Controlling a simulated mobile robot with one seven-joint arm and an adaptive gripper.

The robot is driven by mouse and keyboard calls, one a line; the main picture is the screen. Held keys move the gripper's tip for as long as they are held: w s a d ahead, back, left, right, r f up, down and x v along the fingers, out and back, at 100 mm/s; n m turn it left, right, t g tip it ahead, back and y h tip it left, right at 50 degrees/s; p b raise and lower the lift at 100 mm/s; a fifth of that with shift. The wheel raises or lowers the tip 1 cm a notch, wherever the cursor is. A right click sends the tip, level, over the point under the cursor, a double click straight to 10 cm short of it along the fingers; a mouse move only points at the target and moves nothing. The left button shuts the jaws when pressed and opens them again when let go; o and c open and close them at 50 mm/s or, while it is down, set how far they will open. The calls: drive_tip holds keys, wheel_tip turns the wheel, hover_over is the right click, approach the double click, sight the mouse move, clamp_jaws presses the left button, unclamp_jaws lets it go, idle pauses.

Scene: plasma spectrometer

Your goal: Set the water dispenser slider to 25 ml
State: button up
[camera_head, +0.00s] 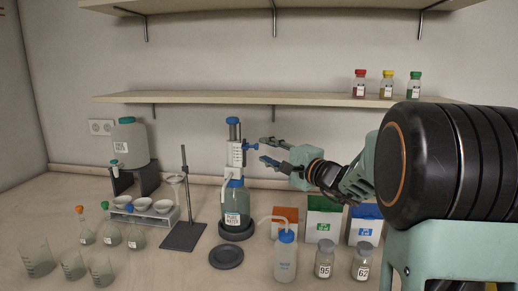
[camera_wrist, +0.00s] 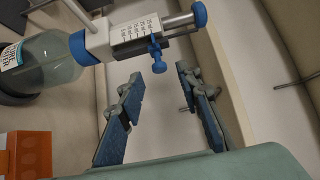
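The water dispenser (camera_head: 236,190) is a bottle with a pure-water label, a white scaled column (camera_head: 235,155) and a blue cap on top. A blue slider knob (camera_head: 252,146) sticks out from the right side of the column. In the wrist view the blue slider (camera_wrist: 157,56) sits on the white scale (camera_wrist: 132,32); the numbers are too small to read surely. My gripper (camera_head: 266,150) is open, just right of the knob, its fingers pointing left. In the wrist view the gripper (camera_wrist: 155,76) shows an empty gap, with the knob near the fingertips. I cannot see contact.
A retort stand (camera_head: 184,200) is left of the dispenser. A wash bottle (camera_head: 285,258), glass jars (camera_head: 324,260) and coloured boxes (camera_head: 322,220) stand below and right of my gripper. A shelf (camera_head: 215,98) runs above the dispenser.

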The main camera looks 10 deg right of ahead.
drive_tip(key=v, duration=0.6)
drive_tip(key=shift+s, duration=0.15)
